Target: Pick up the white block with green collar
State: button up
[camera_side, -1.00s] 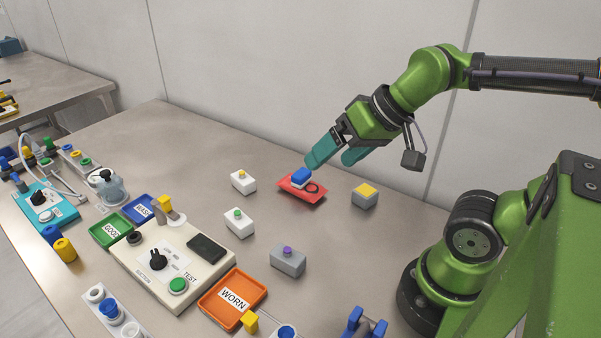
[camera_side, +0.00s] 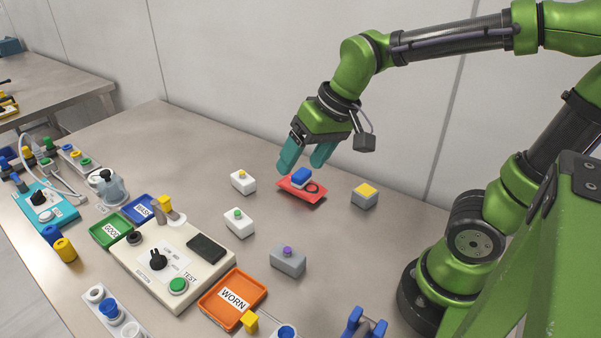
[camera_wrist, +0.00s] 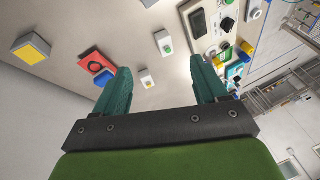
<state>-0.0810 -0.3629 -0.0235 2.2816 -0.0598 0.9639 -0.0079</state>
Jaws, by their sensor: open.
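The white block with green collar (camera_side: 239,227) stands upright on the table in the side view, left of the red tray and behind the beige test box. In the wrist view the white block with a green spot (camera_wrist: 163,43) is near the top centre, beyond the fingertips. My gripper (camera_side: 302,165) is open and empty, in the air above the table by the red tray, behind and to the right of the block. Its two teal fingers also show in the wrist view (camera_wrist: 160,68), spread apart with nothing between them.
Nearby are a white block with a yellow-orange collar (camera_side: 243,184), a grey block with a purple collar (camera_side: 288,263), a red tray (camera_side: 314,198) holding a blue-topped block, and a yellow-topped grey block (camera_side: 364,198). The test box (camera_side: 205,270) and orange WORN tray (camera_side: 215,309) stand in front.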

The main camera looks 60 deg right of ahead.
aim_at(238, 214)
jog(key=w+a+f+n+g+h, duration=0.1)
jog(key=w+f+g, duration=0.15)
jog(key=w, duration=0.55)
jog(key=w+a+f+g+h, duration=0.1)
jog(key=w+f+g, duration=0.15)
jog(key=w, duration=0.55)
notch_tip(238, 214, down, 12)
jog(key=shift+w+a+r, duration=0.15)
jog(key=shift+r, duration=0.05)
jog(key=shift+w+a+f, duration=0.1)
jog(key=shift+a+f, duration=0.05)
jog(key=shift+f, duration=1.2)
jog(key=shift+w+a+f, duration=0.1)
jog(key=shift+a+f, duration=0.05)
jog(key=shift+f, duration=1.15)
jog(key=shift+c, duration=0.4)
jog(key=c, duration=1)
